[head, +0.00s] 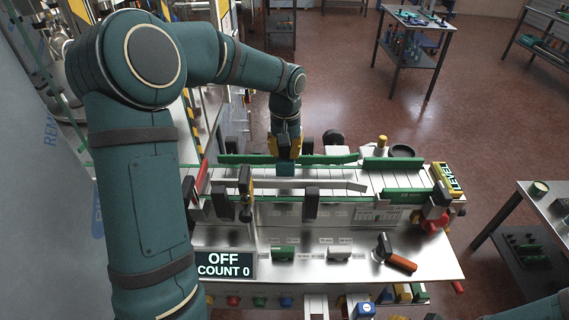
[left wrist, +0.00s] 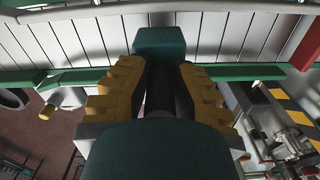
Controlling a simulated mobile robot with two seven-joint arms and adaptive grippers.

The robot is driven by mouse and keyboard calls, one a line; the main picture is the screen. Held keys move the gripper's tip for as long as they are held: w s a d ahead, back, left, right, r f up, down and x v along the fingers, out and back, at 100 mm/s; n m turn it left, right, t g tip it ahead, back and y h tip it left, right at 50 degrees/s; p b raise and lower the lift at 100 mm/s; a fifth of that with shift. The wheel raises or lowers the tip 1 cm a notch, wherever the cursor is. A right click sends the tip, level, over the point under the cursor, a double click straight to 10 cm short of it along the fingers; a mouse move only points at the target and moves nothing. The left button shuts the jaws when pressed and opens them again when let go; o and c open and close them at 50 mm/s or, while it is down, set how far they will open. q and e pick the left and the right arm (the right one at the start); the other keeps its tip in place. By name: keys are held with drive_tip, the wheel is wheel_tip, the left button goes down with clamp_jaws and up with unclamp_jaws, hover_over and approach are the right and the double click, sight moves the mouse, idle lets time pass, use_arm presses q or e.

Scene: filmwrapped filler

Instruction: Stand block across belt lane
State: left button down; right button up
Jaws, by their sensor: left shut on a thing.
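The belt lane (head: 390,181) has pale slats and runs left to right between a green back rail (head: 235,159) and a metal front rail (head: 330,184). My left gripper (head: 285,156) reaches down over the lane with its yellow fingers shut on a teal block (head: 285,169). In the left wrist view the block (left wrist: 160,41) shows beyond the yellow fingertips (left wrist: 160,62), over the slats (left wrist: 220,35). The fingers hide part of the block, and I cannot tell whether it touches the belt. My right gripper is not in view.
A display (head: 224,264) reads OFF and COUNT 0. A yellow LEVEL sign (head: 448,180) stands at the lane's right end. The lane's right part is clear.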

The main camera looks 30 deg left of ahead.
sight(285, 162)
use_arm(q)
wheel_tip(285, 162, down, 4)
drive_tip(key=shift+f, duration=0.15)
drive_tip(key=c, duration=0.9)
unclamp_jaws()
drive_tip(key=shift+o, duration=0.2)
wheel_tip(285, 162, up, 12)
drive_tip(key=shift+r, duration=0.1)
